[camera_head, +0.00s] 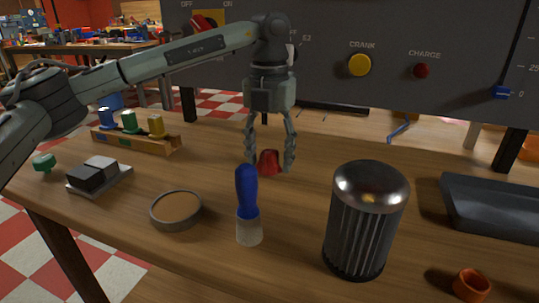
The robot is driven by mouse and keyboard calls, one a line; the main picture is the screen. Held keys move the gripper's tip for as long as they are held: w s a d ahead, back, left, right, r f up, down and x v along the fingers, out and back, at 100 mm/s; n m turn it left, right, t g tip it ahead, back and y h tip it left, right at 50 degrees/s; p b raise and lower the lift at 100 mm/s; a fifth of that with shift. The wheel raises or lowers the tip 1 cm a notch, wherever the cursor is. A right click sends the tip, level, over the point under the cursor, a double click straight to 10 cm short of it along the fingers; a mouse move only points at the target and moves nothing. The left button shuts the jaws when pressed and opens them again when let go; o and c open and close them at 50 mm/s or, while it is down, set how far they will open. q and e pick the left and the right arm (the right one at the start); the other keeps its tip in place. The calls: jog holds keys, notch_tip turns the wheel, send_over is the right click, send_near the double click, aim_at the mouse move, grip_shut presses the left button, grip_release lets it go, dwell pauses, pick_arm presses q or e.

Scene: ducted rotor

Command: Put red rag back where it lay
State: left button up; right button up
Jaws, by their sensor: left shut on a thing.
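The red rag (268,161) is a small crumpled red piece near the middle of the wooden table (300,215). My left gripper (269,166) points straight down, with its two fingers on either side of the rag, and is shut on it. The rag is at or just above the table top; I cannot tell whether it touches. Its lower front is partly behind the blue-handled brush (247,190). My right gripper is out of view.
A round dish (157,221), block stand (108,188), green knob (44,161) and wooden rack (135,146) are left. A control panel (440,95) rises behind.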

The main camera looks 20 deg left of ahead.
aim_at(270, 149)
pick_arm(q)
jog(key=shift+f, duration=0.25)
jog(key=shift+f, duration=0.15)
jog(key=o, duration=1.1)
notch_tip(270, 149, up, 12)
jog(key=shift+r, duration=0.2)
